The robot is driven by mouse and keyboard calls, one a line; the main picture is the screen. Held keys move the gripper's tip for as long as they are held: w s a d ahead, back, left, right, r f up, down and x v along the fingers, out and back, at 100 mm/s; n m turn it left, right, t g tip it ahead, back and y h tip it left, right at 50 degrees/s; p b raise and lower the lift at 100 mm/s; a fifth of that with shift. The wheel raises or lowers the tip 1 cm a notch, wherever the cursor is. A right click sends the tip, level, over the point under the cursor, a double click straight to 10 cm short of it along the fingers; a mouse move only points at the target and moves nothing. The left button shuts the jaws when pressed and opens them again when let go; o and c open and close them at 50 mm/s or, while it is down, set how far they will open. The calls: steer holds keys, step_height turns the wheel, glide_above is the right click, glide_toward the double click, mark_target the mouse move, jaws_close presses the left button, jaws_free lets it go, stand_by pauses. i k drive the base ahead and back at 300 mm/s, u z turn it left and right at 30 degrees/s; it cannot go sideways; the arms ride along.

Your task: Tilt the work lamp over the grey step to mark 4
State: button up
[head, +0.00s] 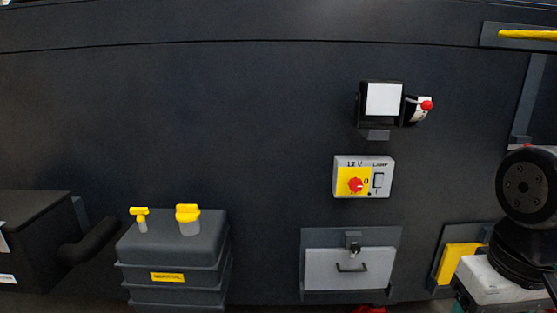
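The work lamp (383,100) is a black box with a white square face, mounted on a small bracket on the dark chassis wall, right of the middle in the head view. On its right side are a short lever with a red knob (426,105) and a pale scale plate (417,114). The marks on the scale are too small to read. The lamp face points roughly toward me. I cannot tell which part is the grey step. My gripper is not in view; only my arm's dark links show at the right edge, well right of the lamp.
Lower is a light grey panel (330,270) with a handle and lock. A dark tank (172,249) with yellow caps stands lower left. A yellow bar (528,34) is upper right.

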mark_target(381, 99)
steer(key=k, duration=1.25)
steer(key=u, duration=0.65)
steer(key=i, duration=1.45)
steer(key=z, duration=0.7)
